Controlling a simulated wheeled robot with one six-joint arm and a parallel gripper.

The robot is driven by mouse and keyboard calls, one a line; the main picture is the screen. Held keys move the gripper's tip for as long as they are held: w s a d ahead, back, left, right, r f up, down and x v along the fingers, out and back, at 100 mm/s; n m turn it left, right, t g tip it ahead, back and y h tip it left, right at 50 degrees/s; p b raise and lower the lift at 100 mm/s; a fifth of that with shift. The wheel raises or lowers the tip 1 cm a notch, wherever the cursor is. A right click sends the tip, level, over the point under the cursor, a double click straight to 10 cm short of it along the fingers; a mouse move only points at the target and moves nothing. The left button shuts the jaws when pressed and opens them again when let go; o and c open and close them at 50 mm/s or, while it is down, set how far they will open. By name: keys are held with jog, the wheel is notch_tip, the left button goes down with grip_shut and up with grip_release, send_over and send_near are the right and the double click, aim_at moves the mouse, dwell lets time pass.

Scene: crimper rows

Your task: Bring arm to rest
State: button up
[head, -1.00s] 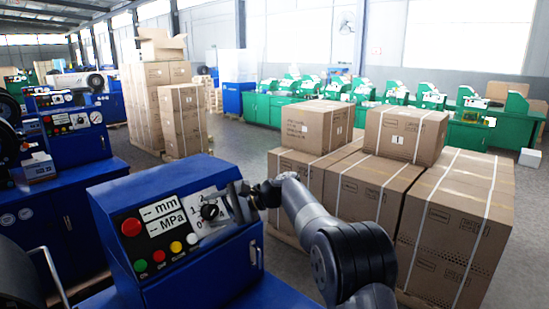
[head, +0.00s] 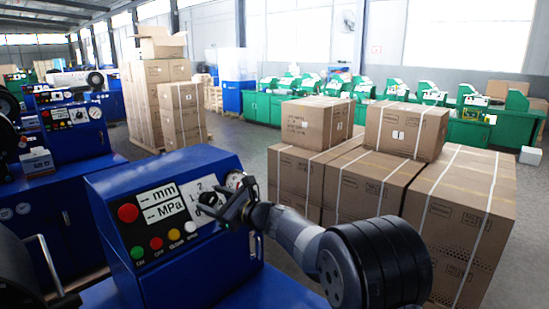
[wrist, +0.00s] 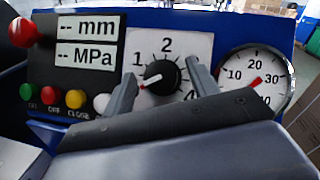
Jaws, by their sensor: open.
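My gripper (head: 222,207) is open and empty in front of the blue machine's (head: 190,275) sloped control panel. In the wrist view its two fingers (wrist: 162,84) appear on either side of the black knob (wrist: 162,73) on a white dial plate (wrist: 178,45). I cannot tell how far the fingertips stand from the panel. The knob's mark points down and left, below the 1. In the head view the gripper hides the knob and part of the dial plate.
A round gauge (wrist: 255,80) sits right of the dial. A red button (wrist: 22,32), mm and MPa displays (wrist: 87,41), and several small coloured buttons (wrist: 75,98) lie to the left. Strapped cartons (head: 370,190) stand close to the right of my arm. Grey floor lies beyond.

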jog(key=m+t, duration=0.1)
jog(key=m, duration=0.1)
jog(key=m+t+h+p, duration=0.1)
jog(key=m, duration=0.1)
jog(key=shift+s+a+r+m+t+p, duration=0.15)
jog(key=shift+m+t+p, duration=0.15)
jog(key=shift+m+t, duration=0.1)
jog(key=shift+m+t+h+p, duration=0.3)
jog(key=shift+m+h, duration=0.3)
jog(key=shift+m, duration=0.3)
jog(key=shift+m, duration=0.3)
